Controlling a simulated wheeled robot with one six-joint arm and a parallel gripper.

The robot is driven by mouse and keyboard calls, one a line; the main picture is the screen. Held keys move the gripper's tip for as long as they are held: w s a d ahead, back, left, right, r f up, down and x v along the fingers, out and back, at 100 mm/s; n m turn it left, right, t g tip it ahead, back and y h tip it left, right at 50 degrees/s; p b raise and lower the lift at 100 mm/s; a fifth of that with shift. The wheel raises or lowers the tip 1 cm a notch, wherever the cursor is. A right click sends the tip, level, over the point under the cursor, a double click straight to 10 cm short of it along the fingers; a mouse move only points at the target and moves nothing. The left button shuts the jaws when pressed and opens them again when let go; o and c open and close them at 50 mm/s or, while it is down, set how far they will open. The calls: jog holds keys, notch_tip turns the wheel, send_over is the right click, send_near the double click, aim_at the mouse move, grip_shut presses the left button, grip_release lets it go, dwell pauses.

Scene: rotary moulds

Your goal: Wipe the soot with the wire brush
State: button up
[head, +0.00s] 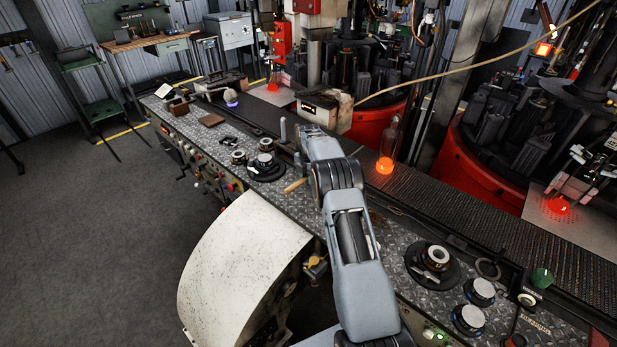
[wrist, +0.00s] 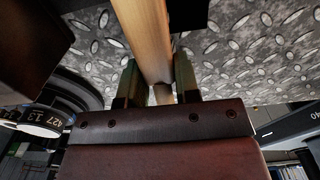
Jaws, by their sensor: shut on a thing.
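My gripper (wrist: 157,84) shows in the wrist view with its two fingers shut on a wooden handle, which I take to be that of the wire brush (wrist: 145,35). The handle runs up to the top edge of that view. In the head view, a short tan length of the handle (head: 295,185) shows beside my arm, low over the console. My arm hides the gripper there. The brush's bristles are not visible. I cannot pick out the soot in either view.
The patterned metal console top (head: 205,135) carries round dials (head: 265,165) left of my arm and more dials (head: 433,258) right of it. A dark conveyor (head: 480,230) runs behind, with a glowing bottle (head: 385,150) standing on it.

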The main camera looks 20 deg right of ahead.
jog(key=shift+f, duration=0.1)
jog(key=shift+s+d+b, duration=0.2)
jog(key=shift+s+b, duration=0.1)
jog(key=shift+s, duration=0.15)
jog(key=shift+s+d, duration=0.15)
jog(key=shift+s, duration=0.15)
jog(key=shift+c, duration=0.6)
jog(key=shift+s+d+b, duration=0.25)
jog(key=shift+s, duration=0.3)
jog(key=shift+s+d+b, duration=0.25)
jog(key=shift+s, duration=0.25)
jog(key=shift+w+a+p, duration=0.2)
jog(key=shift+w+p, duration=0.15)
jog(key=shift+w, duration=0.3)
jog(key=shift+w+a+p, duration=0.2)
jog(key=shift+w+p, duration=0.1)
jog(key=shift+w, duration=0.3)
grip_shut()
jog(key=shift+w+a+f, duration=0.1)
jog(key=shift+w+a, duration=0.35)
jog(key=shift+a, duration=0.1)
jog(key=shift+w+r+p, duration=0.1)
jog(key=shift+r+p, duration=1.75)
jog(key=shift+r, duration=1.25)
